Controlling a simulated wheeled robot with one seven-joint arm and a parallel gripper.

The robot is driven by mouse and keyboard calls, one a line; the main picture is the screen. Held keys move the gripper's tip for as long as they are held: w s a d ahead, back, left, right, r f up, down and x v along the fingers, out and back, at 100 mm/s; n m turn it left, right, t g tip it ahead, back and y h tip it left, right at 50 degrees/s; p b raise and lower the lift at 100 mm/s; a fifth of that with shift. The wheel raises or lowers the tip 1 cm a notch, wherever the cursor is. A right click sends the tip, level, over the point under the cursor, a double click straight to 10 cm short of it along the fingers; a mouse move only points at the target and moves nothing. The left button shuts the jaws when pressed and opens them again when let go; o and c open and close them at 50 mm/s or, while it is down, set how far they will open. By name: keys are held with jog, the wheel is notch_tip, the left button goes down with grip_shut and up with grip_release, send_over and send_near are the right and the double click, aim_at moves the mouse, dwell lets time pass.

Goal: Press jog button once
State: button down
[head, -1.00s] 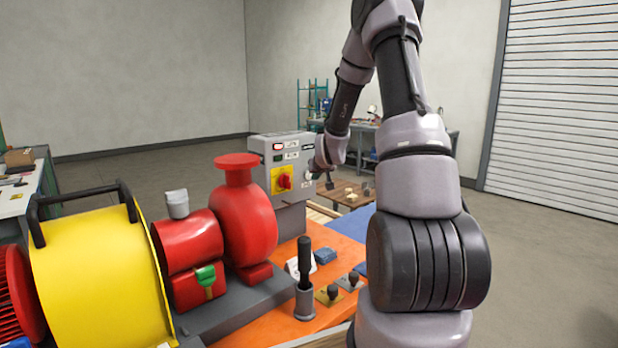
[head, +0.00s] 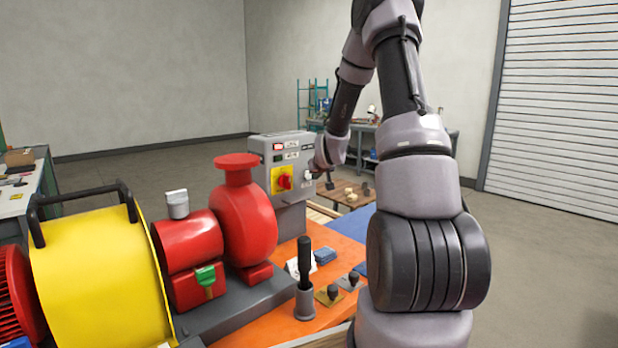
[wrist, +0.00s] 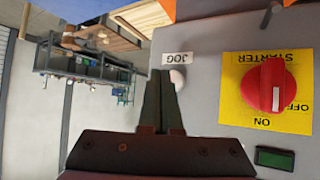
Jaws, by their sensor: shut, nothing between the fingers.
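The grey control box (head: 262,146) stands at the far end of the skid. In the wrist view, which shows the panel upside down, the pale round jog button (wrist: 178,79) sits beside a white JOG label (wrist: 177,58). My gripper (wrist: 161,72) is shut and empty. Its fingertips overlap the left edge of the button in the wrist view and partly hide it. I cannot tell whether they touch it. In the head view my wrist is at the right side of the box, and the fingertips cannot be made out clearly.
The red starter knob (wrist: 271,86) on its yellow plate is right of the button in the wrist view, with a dark green indicator (wrist: 275,158) nearby. A red lamp (head: 278,146) glows on the box. The red pump (head: 248,220) and yellow guard (head: 95,270) stand left.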

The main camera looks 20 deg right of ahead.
jog(key=shift+w, duration=0.15)
dwell(0.6)
jog(key=shift+w+a, duration=0.15)
jog(key=shift+w, duration=0.1)
jog(key=shift+w+a, duration=0.1)
jog(key=shift+w, duration=0.3)
dwell(0.7)
dwell(0.3)
jog(key=shift+s+d, duration=0.25)
jog(key=shift+s, duration=0.55)
jog(key=shift+s+d, duration=0.3)
jog(key=shift+s, duration=0.5)
jog(key=shift+s+d, duration=0.25)
jog(key=shift+s, duration=0.5)
jog(key=shift+s+d, duration=0.3)
jog(key=shift+s, duration=0.5)
jog(key=shift+r, duration=0.1)
